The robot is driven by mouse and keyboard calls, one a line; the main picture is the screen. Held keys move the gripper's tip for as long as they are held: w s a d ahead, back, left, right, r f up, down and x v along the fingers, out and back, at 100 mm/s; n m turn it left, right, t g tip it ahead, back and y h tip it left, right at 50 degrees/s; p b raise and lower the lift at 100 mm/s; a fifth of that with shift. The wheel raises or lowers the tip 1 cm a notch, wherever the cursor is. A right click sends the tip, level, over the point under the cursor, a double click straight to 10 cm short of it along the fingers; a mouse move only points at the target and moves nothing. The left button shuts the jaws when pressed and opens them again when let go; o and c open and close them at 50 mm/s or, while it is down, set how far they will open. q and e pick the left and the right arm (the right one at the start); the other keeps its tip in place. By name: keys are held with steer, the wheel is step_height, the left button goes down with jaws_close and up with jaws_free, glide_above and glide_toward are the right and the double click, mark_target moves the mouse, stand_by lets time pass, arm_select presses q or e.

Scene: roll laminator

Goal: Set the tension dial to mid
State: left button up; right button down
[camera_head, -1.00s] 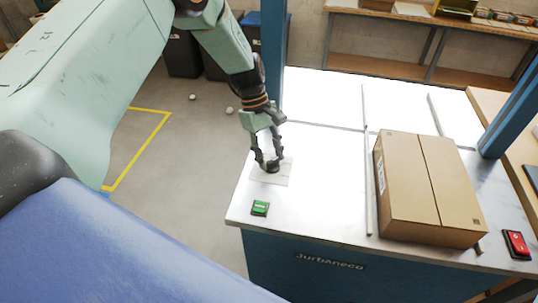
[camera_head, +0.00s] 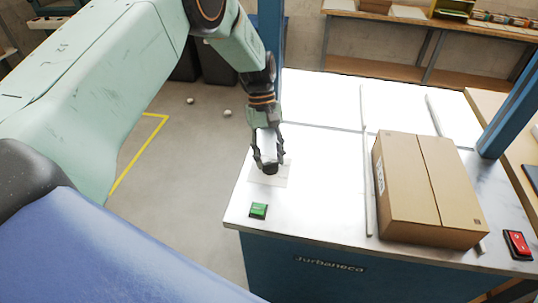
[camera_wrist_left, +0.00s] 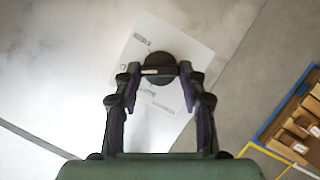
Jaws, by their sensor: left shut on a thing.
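The tension dial (camera_wrist_left: 160,68) is a round black knob with a pale pointer line, on a white label plate (camera_wrist_left: 142,42) with small print. In the head view the dial (camera_head: 269,169) is partly covered by my left gripper (camera_head: 268,160). In the left wrist view my left gripper (camera_wrist_left: 160,85) has its fingers on either side of the knob and is shut on it. The pointer line lies nearly level in that view. The print is too small to read. My right gripper is not in view.
The laminator's metal top (camera_head: 320,195) carries a green button (camera_head: 258,211), a cardboard box (camera_head: 428,190) and a red switch (camera_head: 517,244). Blue posts stand at its far left and right. A shelf bench (camera_head: 400,50) is behind. Bare floor lies left.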

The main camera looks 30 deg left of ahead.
arm_select(q)
steer(key=shift+s, duration=0.1)
steer(key=o, duration=1.1)
steer(key=shift+o, duration=0.2)
steer(key=v, duration=1.2)
